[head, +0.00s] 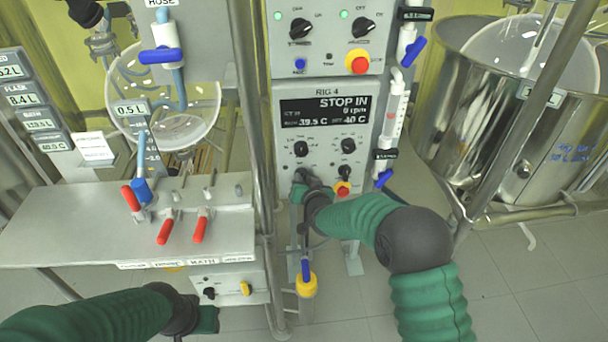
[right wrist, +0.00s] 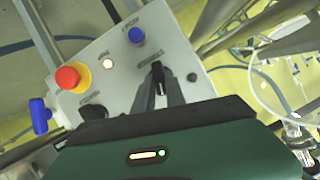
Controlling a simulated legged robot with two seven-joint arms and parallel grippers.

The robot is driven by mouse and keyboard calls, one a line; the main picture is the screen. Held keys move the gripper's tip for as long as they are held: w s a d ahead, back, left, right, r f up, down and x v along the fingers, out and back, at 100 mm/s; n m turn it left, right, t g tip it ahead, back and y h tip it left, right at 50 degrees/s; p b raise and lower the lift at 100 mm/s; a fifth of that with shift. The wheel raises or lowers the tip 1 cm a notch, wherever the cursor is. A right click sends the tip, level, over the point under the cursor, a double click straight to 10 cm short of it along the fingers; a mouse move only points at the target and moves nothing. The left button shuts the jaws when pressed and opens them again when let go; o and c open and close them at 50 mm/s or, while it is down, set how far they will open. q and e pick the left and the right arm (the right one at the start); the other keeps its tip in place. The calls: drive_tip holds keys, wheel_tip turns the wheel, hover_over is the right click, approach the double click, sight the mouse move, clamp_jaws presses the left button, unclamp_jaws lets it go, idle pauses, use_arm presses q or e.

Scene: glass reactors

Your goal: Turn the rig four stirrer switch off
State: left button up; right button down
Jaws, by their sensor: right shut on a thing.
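The rig four panel (head: 362,158) is a light grey box with a dark display (head: 325,111) reading "STOP IN". My right gripper (head: 303,183) is at its lower left and covers part of the panel there. In the right wrist view my right gripper (right wrist: 158,88) is shut on a black switch (right wrist: 157,70) on the panel face. The lettering by this switch is too small to read. My left gripper (head: 205,320) is low at the left, away from the panel, its fingers not clearly shown.
A red stop button on a yellow ring (right wrist: 68,78), a blue button (right wrist: 136,35) and a lit lamp (right wrist: 107,63) are near the held switch. A metal shelf (head: 60,230) with red-handled valves is left. A steel vessel (head: 530,150) stands right.

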drive_tip(key=shift+s+a+f+n+h+p, duration=0.1)
drive_tip(key=shift+n+h+p, duration=0.5)
drive_tip(key=shift+p, duration=0.25)
drive_tip(key=shift+a+f+n+h+p, duration=0.1)
drive_tip(key=shift+n+h+p, duration=0.3)
drive_tip(key=shift+n+p, duration=0.4)
drive_tip(key=c, duration=1.4)
unclamp_jaws()
drive_tip(key=shift+r, duration=0.1)
drive_tip(key=shift+r, duration=0.1)
drive_tip(key=p+v, duration=0.2)
drive_tip(key=v, duration=1.4)
drive_tip(key=shift+s+r+p, duration=0.1)
drive_tip(key=shift+s+p, duration=0.2)
drive_tip(key=shift+p, duration=0.05)
